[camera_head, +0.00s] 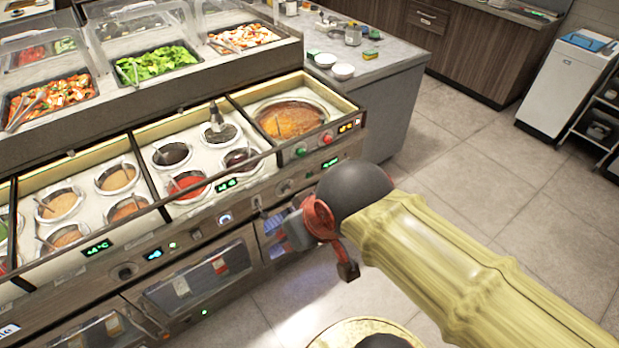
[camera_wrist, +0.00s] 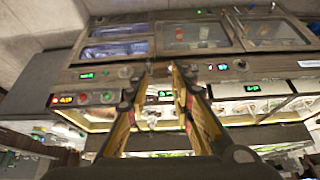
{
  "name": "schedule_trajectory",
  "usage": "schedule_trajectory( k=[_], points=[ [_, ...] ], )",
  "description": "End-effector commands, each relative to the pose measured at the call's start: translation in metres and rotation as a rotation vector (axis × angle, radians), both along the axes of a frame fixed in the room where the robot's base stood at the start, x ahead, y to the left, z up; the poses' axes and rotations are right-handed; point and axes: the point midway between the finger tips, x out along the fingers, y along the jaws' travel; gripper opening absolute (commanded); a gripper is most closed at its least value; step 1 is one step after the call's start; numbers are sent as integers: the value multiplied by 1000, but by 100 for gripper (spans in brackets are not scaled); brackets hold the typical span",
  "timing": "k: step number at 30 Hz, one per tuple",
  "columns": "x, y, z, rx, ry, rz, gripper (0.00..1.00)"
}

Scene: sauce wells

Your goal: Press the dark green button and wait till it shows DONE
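The dark green button (camera_head: 301,151) is on the front panel below the large orange-brown sauce well, left of a red button (camera_head: 327,138). An orange-lit display (camera_head: 346,127) sits right of them; its text is too small to read. In the wrist view the picture is upside down, with the green button (camera_wrist: 106,97), red button (camera_wrist: 83,98) and orange display (camera_wrist: 67,100) at the left. My gripper (camera_head: 322,250) is apart from the panel, in front of and below the buttons. In the wrist view its fingers (camera_wrist: 154,85) are spread with nothing between them.
The sauce counter has several wells (camera_head: 187,183), green displays (camera_head: 97,247) and a lower front with glass doors (camera_head: 195,275). A grey side counter (camera_head: 380,70) holds white bowls. The tiled floor (camera_head: 480,160) at the right is clear.

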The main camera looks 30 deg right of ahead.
Motion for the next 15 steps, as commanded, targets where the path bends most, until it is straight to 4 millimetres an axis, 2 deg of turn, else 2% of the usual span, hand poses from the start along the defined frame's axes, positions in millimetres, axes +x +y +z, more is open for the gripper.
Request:
schedule_trajectory(
  k=[11,15],
  points=[
    [0,0,0,0,0,0,0],
    [0,0,0,0,0,0,0]
  ],
)
